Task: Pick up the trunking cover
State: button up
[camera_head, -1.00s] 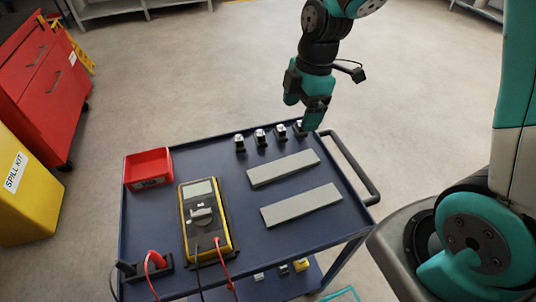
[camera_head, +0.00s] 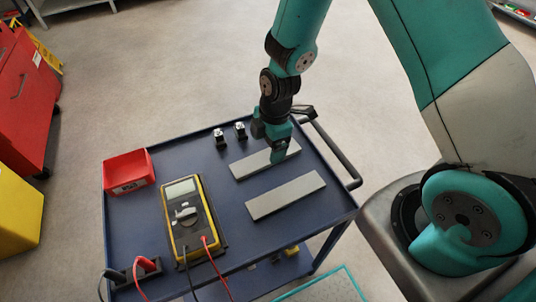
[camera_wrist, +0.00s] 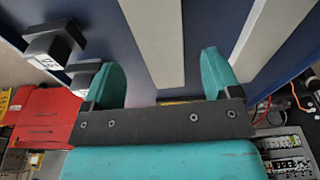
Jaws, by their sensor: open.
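Two flat grey strips, trunking covers by their look, lie side by side on the blue cart top. My gripper (camera_head: 276,155) is at the far cover (camera_head: 252,165) and hides part of its right half. The near cover (camera_head: 286,195) is uncovered. In the wrist view my gripper (camera_wrist: 162,75) is open, with one teal finger on each side of the far cover (camera_wrist: 155,38). The near cover (camera_wrist: 268,32) shows beyond the right finger. I cannot tell whether the fingers touch the far cover or the cart top.
Small black blocks (camera_head: 220,138) stand behind the far cover, close to the gripper's left finger in the wrist view (camera_wrist: 55,42). A yellow multimeter (camera_head: 187,215) with leads and a red bin (camera_head: 129,171) are on the left of the blue cart (camera_head: 335,207).

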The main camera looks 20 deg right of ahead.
aim_at(266, 156)
jog(key=shift+a+f, duration=0.15)
jog(key=shift+f, duration=0.8)
jog(key=shift+a+f, duration=0.1)
jog(key=shift+f, duration=0.8)
jog(key=c, duration=1)
notch_tip(266, 156, up, 20)
